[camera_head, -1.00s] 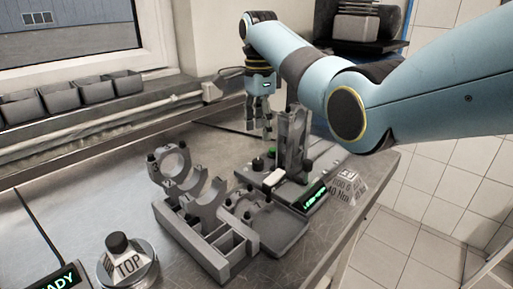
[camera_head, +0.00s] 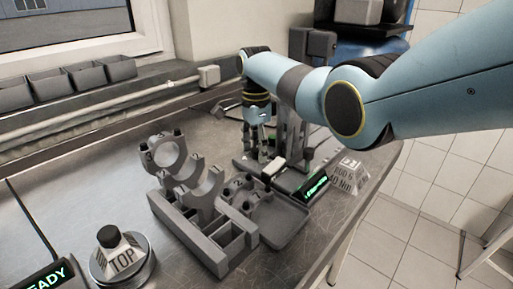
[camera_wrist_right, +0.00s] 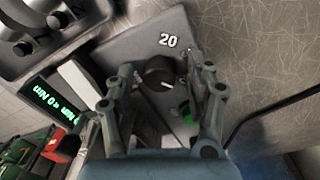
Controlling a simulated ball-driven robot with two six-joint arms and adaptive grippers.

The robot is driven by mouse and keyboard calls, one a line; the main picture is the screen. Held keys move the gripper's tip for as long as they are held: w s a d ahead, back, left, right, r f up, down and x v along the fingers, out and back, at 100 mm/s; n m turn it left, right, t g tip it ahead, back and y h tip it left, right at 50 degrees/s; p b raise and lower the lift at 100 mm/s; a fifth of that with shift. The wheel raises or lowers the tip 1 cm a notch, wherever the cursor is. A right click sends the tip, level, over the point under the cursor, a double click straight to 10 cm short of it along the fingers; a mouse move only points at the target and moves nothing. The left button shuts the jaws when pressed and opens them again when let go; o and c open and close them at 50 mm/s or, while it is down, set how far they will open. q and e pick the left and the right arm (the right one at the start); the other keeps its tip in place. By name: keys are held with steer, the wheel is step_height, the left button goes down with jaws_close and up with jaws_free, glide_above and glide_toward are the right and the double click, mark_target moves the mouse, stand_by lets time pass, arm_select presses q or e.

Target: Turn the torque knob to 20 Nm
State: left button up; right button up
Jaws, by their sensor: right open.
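The black round torque knob (camera_wrist_right: 160,72) sits on a grey plate (camera_wrist_right: 120,45) with a white "20" (camera_wrist_right: 168,41) beyond it in the right wrist view. A short white mark on the knob seems to face away from the "20". The green-lit display (camera_wrist_right: 54,100) is upside down here; its text seems to include "0 Nm". It also shows in the head view (camera_head: 313,186). My right gripper (camera_wrist_right: 166,76) is open, one finger on each side of the knob; contact is not clear. In the head view the right gripper (camera_head: 260,152) points down and hides the knob. My left gripper is out of view.
A grey holder (camera_head: 205,235) with ring-shaped parts stands left of the torque station. A "TOP" piece (camera_head: 122,258) and a "READY" display (camera_head: 45,280) are at the front left. A printed block (camera_head: 348,176) sits near the table's right edge. Bins (camera_head: 60,85) line the back.

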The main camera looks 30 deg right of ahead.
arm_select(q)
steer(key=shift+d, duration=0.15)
arm_select(e)
steer(key=c, duration=0.5)
jaws_close()
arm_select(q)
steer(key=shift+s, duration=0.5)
